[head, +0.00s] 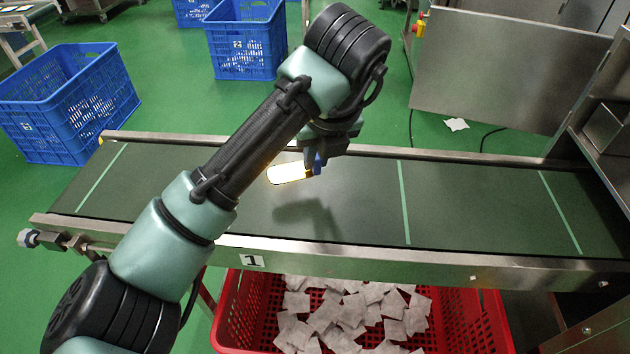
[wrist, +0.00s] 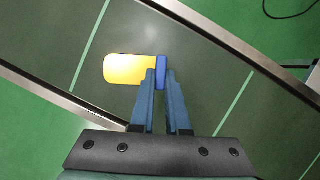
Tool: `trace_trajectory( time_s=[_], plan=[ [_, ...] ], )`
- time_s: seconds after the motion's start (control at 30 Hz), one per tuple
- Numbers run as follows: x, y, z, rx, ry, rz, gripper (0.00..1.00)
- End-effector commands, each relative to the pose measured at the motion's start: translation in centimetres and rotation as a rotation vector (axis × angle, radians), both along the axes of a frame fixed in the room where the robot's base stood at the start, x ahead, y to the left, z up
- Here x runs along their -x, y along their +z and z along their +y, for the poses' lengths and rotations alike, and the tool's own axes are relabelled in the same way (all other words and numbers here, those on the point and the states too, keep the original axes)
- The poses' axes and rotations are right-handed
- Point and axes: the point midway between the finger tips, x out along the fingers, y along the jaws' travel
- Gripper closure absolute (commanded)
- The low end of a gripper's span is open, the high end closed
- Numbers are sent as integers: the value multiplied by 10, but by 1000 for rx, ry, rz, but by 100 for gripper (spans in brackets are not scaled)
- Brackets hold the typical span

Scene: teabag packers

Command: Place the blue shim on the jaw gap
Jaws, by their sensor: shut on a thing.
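My gripper (head: 314,157) is above the dark conveyor belt, near its middle, with its fingers pointing down. In the wrist view, my gripper (wrist: 160,80) is shut on a small blue piece, the blue shim (wrist: 161,70), which sits between the fingertips. A bright yellow rounded plate (wrist: 130,69) extends left from the blue piece and appears joined to it. In the head view, the blue shim (head: 317,164) and the yellow plate (head: 290,172) hang above the belt, with a shadow below. I cannot make out a jaw gap in either view.
The conveyor belt (head: 360,205) has light green cross lines and metal rails, and its surface is clear. A red crate (head: 233,308) of white teabags stands below its near side. Blue crates (head: 68,110) stand behind. Steel machinery (head: 512,65) is at the right.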

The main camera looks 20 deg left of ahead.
Motion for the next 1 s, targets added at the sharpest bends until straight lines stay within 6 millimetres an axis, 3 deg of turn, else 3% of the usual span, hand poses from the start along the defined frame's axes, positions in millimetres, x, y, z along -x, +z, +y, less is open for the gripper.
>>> trace_trajectory(
  time_s=[0.23,0.63,0.67,0.8,1.0],
  plan=[
    [0,-42,0,0,1,1,100],
    [0,-46,0,1,1,1,100],
    [0,-46,0,1,0,1,81],
    [0,-45,0,1,1,1,56],
    [0,-45,0,0,1,0,56]
  ],
)
